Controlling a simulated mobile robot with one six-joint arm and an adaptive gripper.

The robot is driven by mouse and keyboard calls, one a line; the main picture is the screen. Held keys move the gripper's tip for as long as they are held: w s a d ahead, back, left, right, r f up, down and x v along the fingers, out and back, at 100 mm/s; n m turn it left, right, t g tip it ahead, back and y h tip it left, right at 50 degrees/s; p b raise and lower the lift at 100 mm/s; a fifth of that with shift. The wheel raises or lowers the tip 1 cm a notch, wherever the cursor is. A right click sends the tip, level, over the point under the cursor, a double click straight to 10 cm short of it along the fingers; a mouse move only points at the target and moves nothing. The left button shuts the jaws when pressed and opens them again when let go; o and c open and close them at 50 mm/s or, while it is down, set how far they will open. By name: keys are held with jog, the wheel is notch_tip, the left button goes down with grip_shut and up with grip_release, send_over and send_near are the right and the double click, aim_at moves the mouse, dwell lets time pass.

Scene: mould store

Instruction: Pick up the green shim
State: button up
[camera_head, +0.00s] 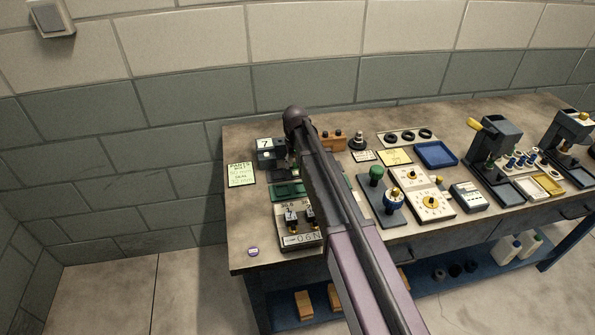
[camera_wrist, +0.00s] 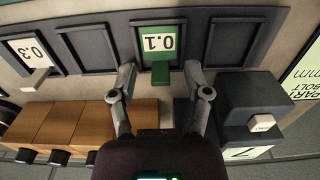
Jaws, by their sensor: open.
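The green shim (camera_wrist: 162,76) shows in the wrist view, its tab sticking out of a dark slot under a label (camera_wrist: 158,42) reading 0.1. My gripper (camera_wrist: 160,71) is open, with one finger on each side of the tab and a gap on both sides. I cannot tell how far the fingertips are from it in depth.
A white tab (camera_wrist: 34,79) sits in a slot marked 0.3, left of some empty slots. Brown blocks (camera_wrist: 75,128) with black knobs stand close by my left finger, and a dark box (camera_wrist: 248,122) by the right. A blue tray (camera_head: 436,154) lies farther right on the bench.

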aim_at(296, 170)
dwell(0.4)
jog(key=c, duration=0.8)
jog(key=shift+c, duration=0.2)
jog(key=shift+r, duration=0.15)
notch_tip(296, 170, up, 3)
jog(key=p, duration=0.3)
jog(key=shift+r, duration=0.1)
jog(key=shift+s+d+r+p, duration=0.1)
jog(key=shift+s+r+p, duration=0.15)
jog(key=shift+s+p, duration=0.15)
jog(key=s+d, duration=0.1)
jog(key=s, duration=0.4)
jog(key=s+d, duration=0.1)
jog(key=s, duration=0.4)
jog(key=s+d+r+p, duration=0.1)
jog(key=s, duration=0.4)
jog(key=shift+d, duration=0.2)
jog(key=shift+w+r, duration=0.1)
jog(key=shift+r, duration=0.05)
jog(key=shift+r+p, duration=2.4)
jog(key=shift+p, duration=0.2)
